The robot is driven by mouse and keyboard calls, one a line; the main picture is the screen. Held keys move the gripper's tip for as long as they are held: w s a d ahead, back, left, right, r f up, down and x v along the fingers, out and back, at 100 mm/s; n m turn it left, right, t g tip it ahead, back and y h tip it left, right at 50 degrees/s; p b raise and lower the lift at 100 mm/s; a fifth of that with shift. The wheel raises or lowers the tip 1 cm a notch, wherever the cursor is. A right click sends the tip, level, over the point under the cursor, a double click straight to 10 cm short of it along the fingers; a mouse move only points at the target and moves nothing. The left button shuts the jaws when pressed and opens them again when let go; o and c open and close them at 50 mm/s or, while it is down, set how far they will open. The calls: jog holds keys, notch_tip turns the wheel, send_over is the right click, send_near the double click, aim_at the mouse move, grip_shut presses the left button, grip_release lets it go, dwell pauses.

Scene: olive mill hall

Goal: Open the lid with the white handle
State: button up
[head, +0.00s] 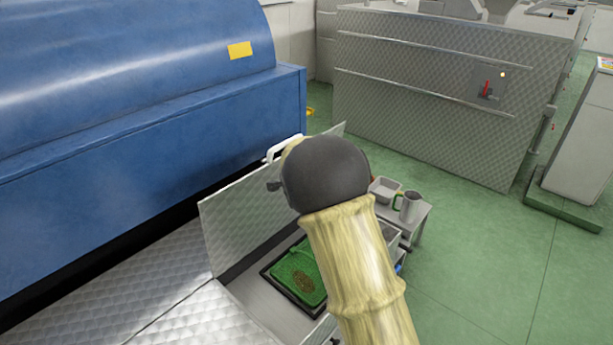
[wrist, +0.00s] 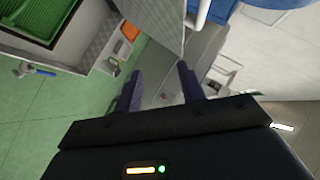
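The lid (head: 235,220) is a patterned metal panel, raised on edge beside the blue machine, with the compartment in front of it uncovered. The white handle (head: 283,148) is at its top edge, partly hidden by my arm. In the wrist view a grey panel (wrist: 160,18), likely the lid, stands just beyond the fingers; I cannot make out the handle there for sure. My gripper (wrist: 159,84) is open, with a clear gap between its two dark fingers and nothing gripped. In the head view my arm hides the gripper.
A dark-rimmed tray with a green inside (head: 297,277) lies in the open compartment. The blue machine (head: 150,140) stands behind the lid. A small stand at the right holds a mug (head: 408,206) and a white container (head: 385,189). Green floor (head: 480,260) is clear at the right.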

jog(key=v, duration=0.3)
jog(key=shift+s+r, duration=0.15)
jog(key=shift+s, duration=0.25)
jog(key=shift+a, duration=0.1)
jog(key=shift+c, duration=0.2)
jog(key=shift+s, duration=0.1)
jog(key=c, duration=0.4)
jog(key=s+d+f+n+g, duration=0.1)
jog(key=s, duration=0.2)
jog(key=s+d+n+g+y, duration=0.1)
jog(key=s+d+n, duration=0.1)
jog(key=s, duration=0.1)
jog(key=s+d+f+n+g, duration=0.1)
jog(key=s+d, duration=0.1)
jog(key=s, duration=0.2)
jog(key=shift+f+n+y, duration=0.3)
jog(key=shift+f+y, duration=0.05)
jog(key=shift+y, duration=0.05)
grip_shut()
jog(key=s+d+f+n+g, duration=0.1)
jog(key=s+d+n+g, duration=0.1)
jog(key=s, duration=0.6)
jog(key=s+d+f+n+g, duration=0.1)
jog(key=s+d+n+g, duration=0.1)
jog(key=s, duration=0.6)
jog(key=s+d+f+n+g, duration=0.2)
jog(key=s+n, duration=0.2)
jog(key=s, duration=0.4)
jog(key=shift+s+n+g, duration=0.3)
jog(key=shift+f, duration=0.1)
